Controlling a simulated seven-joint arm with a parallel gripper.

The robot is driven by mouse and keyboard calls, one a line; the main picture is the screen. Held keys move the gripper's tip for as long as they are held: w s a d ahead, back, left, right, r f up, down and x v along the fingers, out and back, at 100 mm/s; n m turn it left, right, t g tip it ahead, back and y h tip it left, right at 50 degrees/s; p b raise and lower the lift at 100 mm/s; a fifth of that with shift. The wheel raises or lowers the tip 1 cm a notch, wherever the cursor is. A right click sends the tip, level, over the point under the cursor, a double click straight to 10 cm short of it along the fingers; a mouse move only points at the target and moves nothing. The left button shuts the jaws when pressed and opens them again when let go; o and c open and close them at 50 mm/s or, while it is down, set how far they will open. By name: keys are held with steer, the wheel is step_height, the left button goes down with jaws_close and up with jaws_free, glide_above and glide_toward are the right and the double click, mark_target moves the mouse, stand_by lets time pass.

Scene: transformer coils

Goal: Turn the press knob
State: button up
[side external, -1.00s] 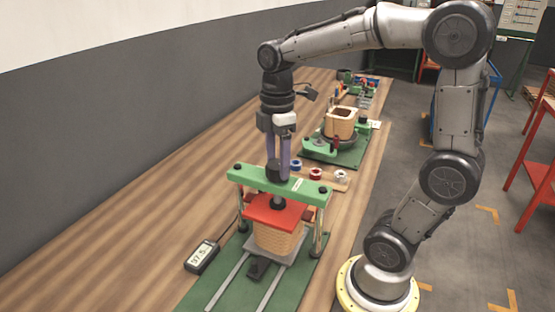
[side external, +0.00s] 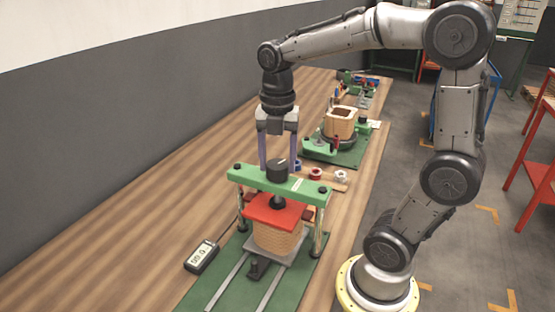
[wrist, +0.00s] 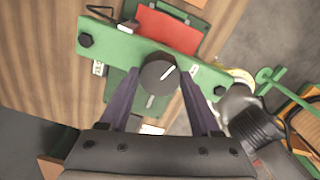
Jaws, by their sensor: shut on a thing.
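The black press knob (side external: 277,171) stands on top of the green crossbar (side external: 310,187) of the press. A white line marks its top, and it also shows in the wrist view (wrist: 155,74). My gripper (side external: 278,163) points down from above with one purple finger on each side of the knob. It is shut on the knob; the finger contact itself is hard to make out. In the wrist view my gripper (wrist: 160,80) straddles the knob. Below the crossbar, a red plate (side external: 275,212) lies over the tan coil block (side external: 278,238).
A handheld meter (side external: 202,256) lies on the wooden bench left of the press, its digits too small to read surely. Behind the press are coloured spools (side external: 315,174) and another green station with a tan coil frame (side external: 340,123). The bench's left side is clear.

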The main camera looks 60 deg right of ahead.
mark_target(278, 164)
steer(key=n, duration=0.4)
steer(key=shift+r+n, duration=0.1)
steer(key=shift+n, duration=0.2)
steer(key=n, duration=0.4)
steer(key=shift+n, duration=0.3)
steer(key=o, duration=1.4)
step_height(278, 164, up, 14)
steer(key=shift+f, duration=0.15)
